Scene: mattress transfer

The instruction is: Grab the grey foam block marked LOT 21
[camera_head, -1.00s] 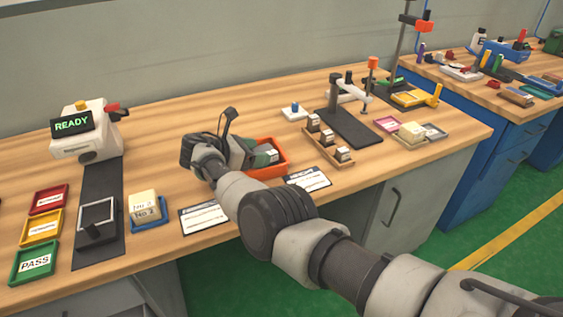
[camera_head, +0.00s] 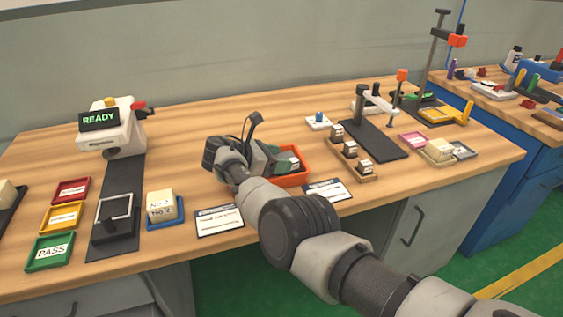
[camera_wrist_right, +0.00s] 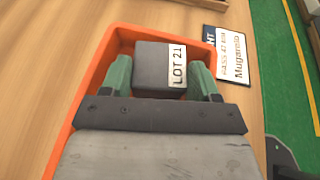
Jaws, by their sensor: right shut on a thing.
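The grey foam block marked LOT 21 (camera_wrist_right: 153,66) sits in the orange bin, between the green fingers of my right gripper (camera_wrist_right: 160,80) in the right wrist view. The fingers are shut on it from both sides, and its white label faces up toward the right. In the head view my right gripper (camera_head: 262,160) reaches into the orange bin (camera_head: 292,180); my wrist hides much of the bin and the block. The bin rim also shows in the right wrist view (camera_wrist_right: 97,62). My left gripper is out of view.
A READY machine (camera_head: 112,128) stands at the left, with red, yellow and green (camera_head: 50,252) trays before it. A blue tray (camera_head: 166,222) holds a cream block. Printed cards (camera_head: 219,220) lie near the front edge. A wooden rack (camera_head: 352,165) and a stand are right of the bin.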

